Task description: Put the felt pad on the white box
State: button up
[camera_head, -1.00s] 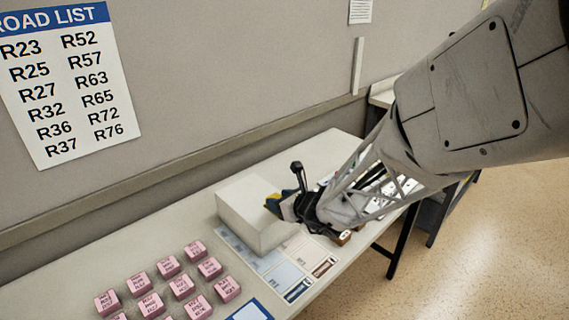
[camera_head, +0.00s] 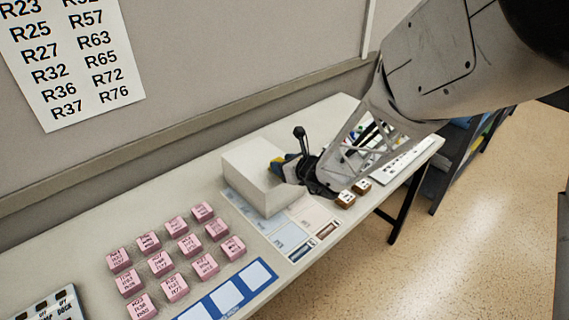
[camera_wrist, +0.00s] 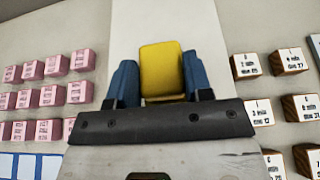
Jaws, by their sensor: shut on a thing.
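The felt pad looks yellow; in the wrist view the yellow pad (camera_wrist: 162,70) stands between my two blue fingertips. My gripper (camera_wrist: 160,85) is shut on it. The white box (camera_head: 262,190) stands on the table in the head view, and its pale surface (camera_wrist: 165,22) fills the middle behind the pad in the wrist view. In the head view my gripper (camera_head: 284,168) is at the right side of the box, near its top edge, with a bit of yellow showing. I cannot tell whether the pad touches the box.
Several pink blocks (camera_head: 175,288) stand in rows left of the box. A printed sheet (camera_head: 290,237) lies in front of it. Wooden-sided blocks (camera_head: 345,199) and a keyboard (camera_head: 402,160) are to the right. A blue-framed card (camera_head: 226,296) lies near the front edge.

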jog(key=shift+f, duration=0.55)
jog(key=shift+f, duration=0.15)
jog(key=o, duration=0.9)
jog(key=shift+s+d+r, duration=0.1)
jog(key=shift+r, duration=0.1)
jog(key=shift+v, duration=5.9)
jog(key=shift+r, duration=0.1)
